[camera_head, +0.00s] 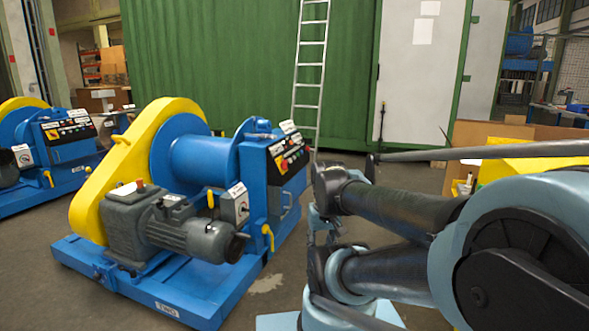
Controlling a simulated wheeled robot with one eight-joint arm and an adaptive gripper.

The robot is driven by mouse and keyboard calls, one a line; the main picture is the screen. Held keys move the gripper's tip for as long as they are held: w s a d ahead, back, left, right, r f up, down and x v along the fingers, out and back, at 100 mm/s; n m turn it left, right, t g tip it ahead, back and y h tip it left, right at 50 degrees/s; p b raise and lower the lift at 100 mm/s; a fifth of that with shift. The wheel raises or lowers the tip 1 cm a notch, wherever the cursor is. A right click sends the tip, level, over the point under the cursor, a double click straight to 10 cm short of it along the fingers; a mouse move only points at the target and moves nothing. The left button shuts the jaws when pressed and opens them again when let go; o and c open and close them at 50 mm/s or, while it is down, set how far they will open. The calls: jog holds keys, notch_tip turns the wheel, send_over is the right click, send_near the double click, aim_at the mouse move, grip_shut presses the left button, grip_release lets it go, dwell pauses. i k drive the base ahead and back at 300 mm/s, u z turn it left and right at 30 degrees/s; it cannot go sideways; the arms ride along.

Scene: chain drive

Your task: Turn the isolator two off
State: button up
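The winch marked TWO on its base plate (168,309) stands left of centre, blue with a yellow chain guard (125,170). A red and yellow rotary switch (282,164) sits on the left of its control panel (290,158), on the right end of the winch. A grey box (235,204) with a white label is fixed lower down, above the motor. I cannot tell which of these is the isolator, nor read either setting. My arm reaches in from the right and its folded links are right of the winch, apart from it. I cannot make out my gripper's fingers.
A similar blue winch (60,143) stands at the far left. A green container (225,65) with a ladder (309,70) is behind. A yellow bin (520,162) and cardboard are behind my arm at right. Bare floor (275,290) lies between winch two and my arm.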

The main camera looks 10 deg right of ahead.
aim_at(285, 164)
jog(key=z, duration=0.7)
jog(key=i, duration=1.1)
jog(key=u, duration=0.9)
